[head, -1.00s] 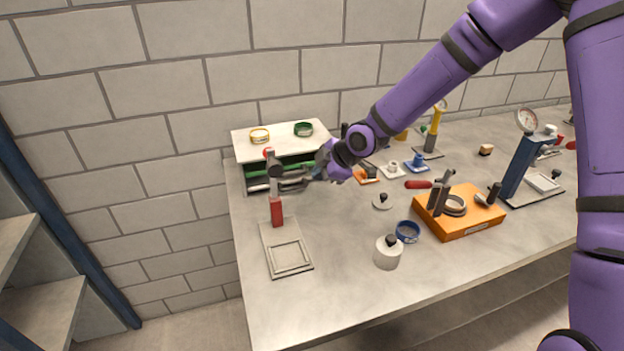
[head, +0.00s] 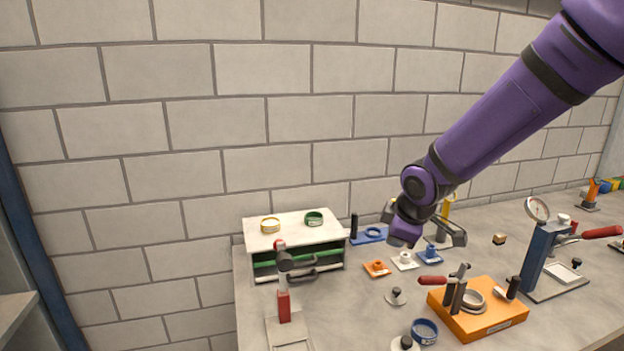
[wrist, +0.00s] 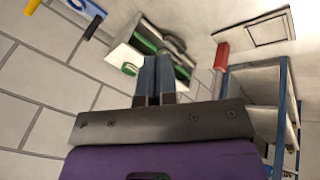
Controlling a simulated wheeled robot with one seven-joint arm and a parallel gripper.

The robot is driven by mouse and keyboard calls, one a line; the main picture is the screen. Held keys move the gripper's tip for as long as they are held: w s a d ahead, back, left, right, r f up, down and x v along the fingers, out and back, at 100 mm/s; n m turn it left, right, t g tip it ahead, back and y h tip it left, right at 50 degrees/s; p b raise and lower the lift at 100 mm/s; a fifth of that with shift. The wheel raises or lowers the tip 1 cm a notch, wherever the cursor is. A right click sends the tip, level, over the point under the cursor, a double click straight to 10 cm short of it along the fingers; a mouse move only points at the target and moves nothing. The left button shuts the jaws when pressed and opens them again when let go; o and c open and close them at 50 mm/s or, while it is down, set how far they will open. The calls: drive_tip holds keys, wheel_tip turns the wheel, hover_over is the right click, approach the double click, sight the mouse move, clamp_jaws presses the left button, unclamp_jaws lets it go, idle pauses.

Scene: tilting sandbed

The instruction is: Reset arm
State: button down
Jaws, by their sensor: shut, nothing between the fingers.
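My gripper shows in the wrist view (wrist: 153,62), with its two blue-grey fingers side by side, shut and empty. In the head view my purple wrist hangs above the back of the bench, right of the small drawer cabinet (head: 298,240). The fingers cannot be made out clearly there. The gripper appears clear of the cabinet and holds nothing.
The grey bench (head: 340,310) carries an orange fixture block (head: 490,322), a blue ring (head: 424,331), a red-handled press (head: 284,300) and a dial gauge stand (head: 540,255). A brick wall (head: 200,120) stands behind. The wrist view also shows shelving (wrist: 250,82).

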drive_tip(key=s+d+r+m+h, duration=0.2)
drive_tip(key=s+d+r+m, duration=0.55)
drive_tip(key=s+r, duration=0.35)
drive_tip(key=s+d+r+m, duration=0.2)
drive_tip(key=s+m, duration=0.1)
drive_tip(key=s, duration=0.5)
drive_tip(key=s+d+r+m, duration=0.2)
drive_tip(key=s+d+m, duration=0.1)
drive_tip(key=s, duration=0.5)
drive_tip(key=shift+s+y, duration=0.25)
drive_tip(key=shift+y, duration=0.15)
drive_tip(key=shift+m, duration=0.25)
